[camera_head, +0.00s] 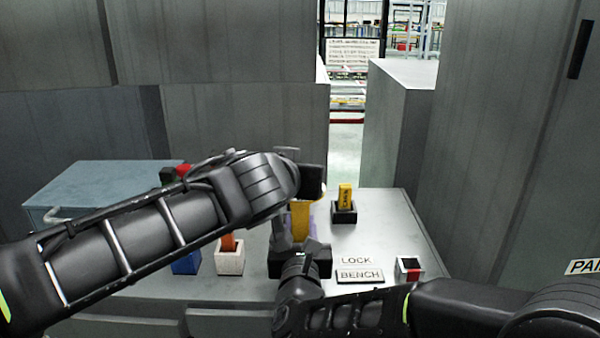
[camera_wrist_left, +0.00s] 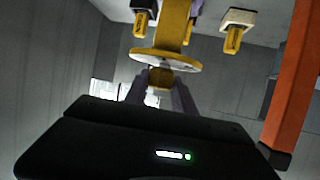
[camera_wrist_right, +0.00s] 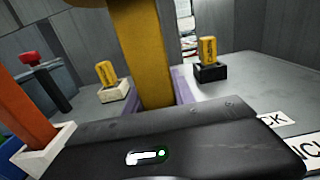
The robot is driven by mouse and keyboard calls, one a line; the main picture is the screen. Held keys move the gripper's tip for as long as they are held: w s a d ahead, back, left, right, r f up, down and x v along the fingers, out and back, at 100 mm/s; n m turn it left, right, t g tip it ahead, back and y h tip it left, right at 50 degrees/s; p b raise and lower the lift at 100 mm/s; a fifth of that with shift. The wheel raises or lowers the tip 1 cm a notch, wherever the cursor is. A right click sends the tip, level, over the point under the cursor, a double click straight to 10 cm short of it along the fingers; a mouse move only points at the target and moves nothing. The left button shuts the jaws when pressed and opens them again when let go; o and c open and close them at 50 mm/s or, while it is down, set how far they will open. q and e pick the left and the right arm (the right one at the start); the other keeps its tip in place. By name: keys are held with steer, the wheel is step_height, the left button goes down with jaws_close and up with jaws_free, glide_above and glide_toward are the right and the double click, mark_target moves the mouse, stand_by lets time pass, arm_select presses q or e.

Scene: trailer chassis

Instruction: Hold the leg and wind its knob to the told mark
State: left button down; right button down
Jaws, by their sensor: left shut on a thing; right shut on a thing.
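The leg (camera_head: 300,222) is a yellow upright post on the bench, partly hidden by my arms in the head view. In the left wrist view, which looks upside down, its yellow round flange (camera_wrist_left: 166,59) shows, with a small yellow knob (camera_wrist_left: 160,78) beyond it. My left gripper (camera_wrist_left: 161,92) is shut on this knob, a finger on each side. My right gripper (camera_head: 301,238) is shut on the leg's post lower down; the right wrist view shows the post (camera_wrist_right: 143,55) close up between purple-grey fingers. No mark on the knob can be read.
On the bench (camera_head: 400,215), a black holder (camera_head: 344,214) with a yellow block stands behind right. A white holder (camera_head: 229,262) with an orange bar and a blue box (camera_head: 186,264) stand left. LOCK and BENCH plates (camera_head: 359,276) and a small red-and-white box (camera_head: 409,268) lie front right.

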arm_select(q)
steer(key=shift+f+m+g+h, duration=0.35)
steer(key=shift+m+g+h, duration=0.05)
steer(key=shift+m+h, duration=0.65)
steer(key=c, duration=1.5)
jaws_free()
steer(key=o, duration=0.5)
steer(key=shift+r, duration=0.25)
steer(key=v, duration=1.2)
steer(key=shift+a+f, duration=0.15)
steer(key=shift+a, duration=0.05)
